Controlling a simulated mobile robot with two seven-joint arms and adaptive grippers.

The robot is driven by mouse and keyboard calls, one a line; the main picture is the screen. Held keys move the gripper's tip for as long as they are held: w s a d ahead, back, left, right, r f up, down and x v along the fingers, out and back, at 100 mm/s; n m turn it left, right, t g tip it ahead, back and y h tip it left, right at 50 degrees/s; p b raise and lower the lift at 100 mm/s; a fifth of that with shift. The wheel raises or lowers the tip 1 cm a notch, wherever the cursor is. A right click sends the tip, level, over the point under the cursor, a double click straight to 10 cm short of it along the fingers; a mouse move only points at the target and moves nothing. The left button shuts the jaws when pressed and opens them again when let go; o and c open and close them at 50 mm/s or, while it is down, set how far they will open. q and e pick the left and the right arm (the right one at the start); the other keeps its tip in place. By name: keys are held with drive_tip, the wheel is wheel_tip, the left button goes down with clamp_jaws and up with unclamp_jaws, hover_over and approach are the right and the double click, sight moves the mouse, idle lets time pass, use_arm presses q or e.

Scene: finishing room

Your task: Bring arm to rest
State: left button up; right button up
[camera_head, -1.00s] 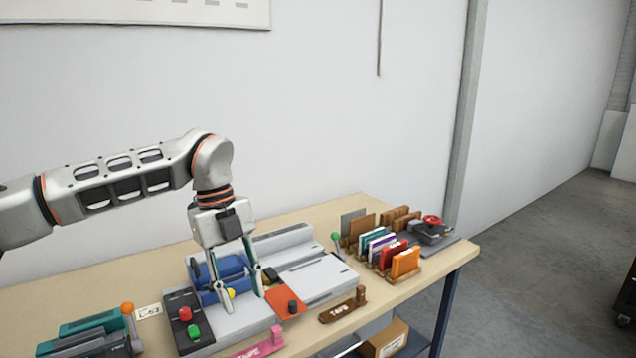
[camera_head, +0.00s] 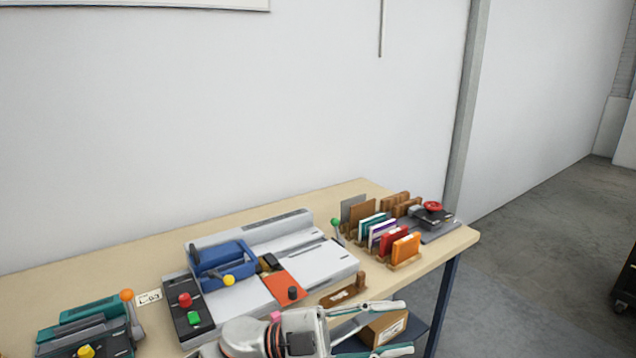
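My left gripper (camera_head: 382,328) shows at the bottom of the head view, low at the front edge of the table (camera_head: 70,268). It points to the right, and its two fingers are spread with nothing between them. The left arm behind it is mostly out of the picture. The white and grey machine (camera_head: 318,268) with a blue part (camera_head: 222,264) stands on the table behind the gripper. My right gripper is not in view.
A control box with red and green buttons (camera_head: 188,310) stands left of the machine. A teal machine (camera_head: 90,332) is at lower left. Racks of coloured booklets (camera_head: 404,248) and a red-knobbed device (camera_head: 432,210) stand at right. A cardboard box (camera_head: 385,328) sits below the table.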

use_arm(q)
drive_tip(key=w+a+f+n+t+y, duration=0.3)
drive_tip(key=a+f+n+t+y, duration=0.3)
drive_tip(key=a+f+n+t, duration=0.35)
drive_tip(key=w+a+f+n+t+y, duration=0.3)
drive_tip(key=a+f+n+t+y, duration=0.3)
drive_tip(key=a+f+n+t, duration=0.35)
drive_tip(key=s+a+f+n+g+y, duration=0.2)
drive_tip(key=s+a+f+g+y, duration=0.1)
drive_tip(key=s+a+f, duration=0.4)
drive_tip(key=s+a+f+n+g+y, duration=0.3)
drive_tip(key=s+a+f, duration=0.4)
drive_tip(key=s+f, duration=0.4)
wheel_tip(320, 180, down, 4)
drive_tip(key=shift+a+f+n+g+y, duration=0.2)
drive_tip(key=shift+a+n+g+y, duration=0.15)
drive_tip(key=shift+g+y, duration=0.2)
drive_tip(key=shift+w, duration=0.1)
